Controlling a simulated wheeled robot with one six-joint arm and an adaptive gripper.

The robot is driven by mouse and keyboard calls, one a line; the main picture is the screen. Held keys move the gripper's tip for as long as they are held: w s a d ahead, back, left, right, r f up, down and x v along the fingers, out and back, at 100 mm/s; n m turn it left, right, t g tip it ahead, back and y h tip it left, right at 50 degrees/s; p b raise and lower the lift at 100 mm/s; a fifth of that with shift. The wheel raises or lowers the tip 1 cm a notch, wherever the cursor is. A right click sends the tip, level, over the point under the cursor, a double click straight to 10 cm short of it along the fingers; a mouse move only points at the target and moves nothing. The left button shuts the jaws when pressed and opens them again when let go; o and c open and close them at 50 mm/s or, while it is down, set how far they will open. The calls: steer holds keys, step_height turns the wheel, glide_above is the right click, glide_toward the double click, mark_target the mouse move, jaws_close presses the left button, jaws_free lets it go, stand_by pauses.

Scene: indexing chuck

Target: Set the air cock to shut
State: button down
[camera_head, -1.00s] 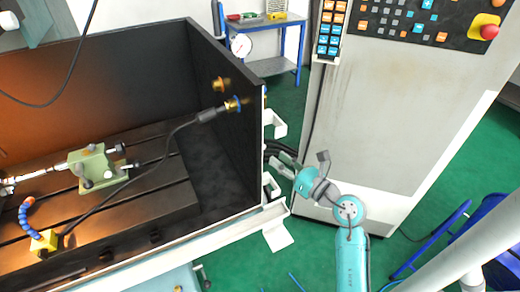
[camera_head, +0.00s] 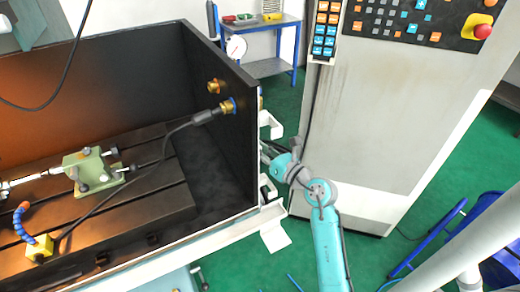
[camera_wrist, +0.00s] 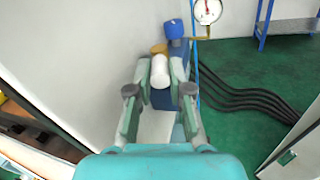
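My gripper (camera_wrist: 160,107) is open in the wrist view, its two fingers apart with a white rounded cylinder (camera_wrist: 160,72) showing in and just beyond the gap. A blue part (camera_wrist: 161,98) lies behind the cylinder. A brass piece (camera_wrist: 158,49) and a blue knob-like part (camera_wrist: 175,28) are just beyond; these look like the air cock's fittings, but I cannot tell its handle position. A round gauge (camera_wrist: 207,11) sits at the top. In the head view my gripper is beside the outer face of the dark side panel (camera_head: 205,145), its fingertips largely hidden.
A grey control cabinet (camera_head: 385,130) stands right of my arm. Brass fittings and a cable plug (camera_head: 203,117) are on the panel's inner side. White brackets (camera_head: 270,125) stick out from the enclosure edge. Black hoses (camera_wrist: 245,98) run over the green floor.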

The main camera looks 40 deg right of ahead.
steer(key=shift+a, duration=0.1)
steer(key=shift+a+m+h, duration=0.15)
steer(key=shift+m+h, duration=0.35)
steer(key=shift+h, duration=0.3)
steer(key=c, duration=1.3)
jaws_free()
steer(key=shift+c, duration=0.2)
